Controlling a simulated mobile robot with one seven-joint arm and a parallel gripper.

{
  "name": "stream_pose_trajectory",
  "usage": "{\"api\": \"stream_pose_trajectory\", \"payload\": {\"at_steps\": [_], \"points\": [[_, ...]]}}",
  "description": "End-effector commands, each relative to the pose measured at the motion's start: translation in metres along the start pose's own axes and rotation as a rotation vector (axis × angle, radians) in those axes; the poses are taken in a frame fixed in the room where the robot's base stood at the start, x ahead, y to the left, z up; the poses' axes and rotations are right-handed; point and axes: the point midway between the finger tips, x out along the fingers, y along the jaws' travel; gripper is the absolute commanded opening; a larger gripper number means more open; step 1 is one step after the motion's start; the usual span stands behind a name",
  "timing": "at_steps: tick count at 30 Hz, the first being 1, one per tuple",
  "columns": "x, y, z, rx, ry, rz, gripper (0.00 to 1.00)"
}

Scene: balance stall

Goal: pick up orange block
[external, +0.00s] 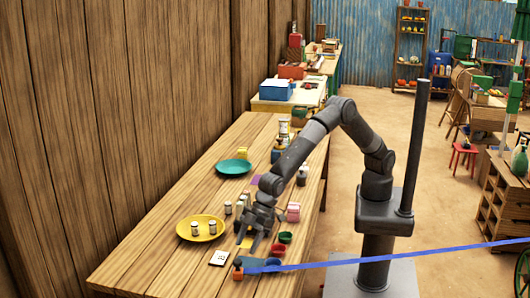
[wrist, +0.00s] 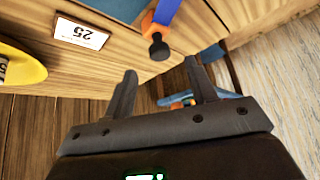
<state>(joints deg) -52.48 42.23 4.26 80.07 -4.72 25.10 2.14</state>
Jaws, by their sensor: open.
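A small orange block (external: 238,273) with a dark knob sits near the front edge of the wooden table. In the wrist view, the orange block (wrist: 149,22) is beyond the fingertips, with the dark knob pointing toward them. A blue strip (wrist: 167,10) crosses it and hides part of it. My gripper (external: 250,237) is above the table, a little above and behind the block in the external view. In the wrist view, my gripper (wrist: 161,68) is open with nothing between its fingers.
A yellow plate (external: 187,235) with small jars and a white number card (external: 219,258) lie to the left. Red (external: 278,249) and green (external: 285,238) bowls stand to the right. A teal plate (external: 234,167) lies farther back. A long blue strip (external: 400,255) runs right.

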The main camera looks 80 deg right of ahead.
Motion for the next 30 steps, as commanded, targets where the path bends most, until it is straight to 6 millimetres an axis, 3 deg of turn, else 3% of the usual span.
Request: {"api": "stream_pose_trajectory", "payload": {"at_steps": [6,14,24,30], "points": [[0.031,0.000,0.000,0.000,-0.001,0.000,0.52],[0.046,0.001,-0.001,0.001,-0.001,0.001,0.52],[0.086,0.001,-0.005,0.000,-0.001,0.001,0.52],[0.093,0.001,-0.006,0.001,0.000,0.001,0.52]]}}
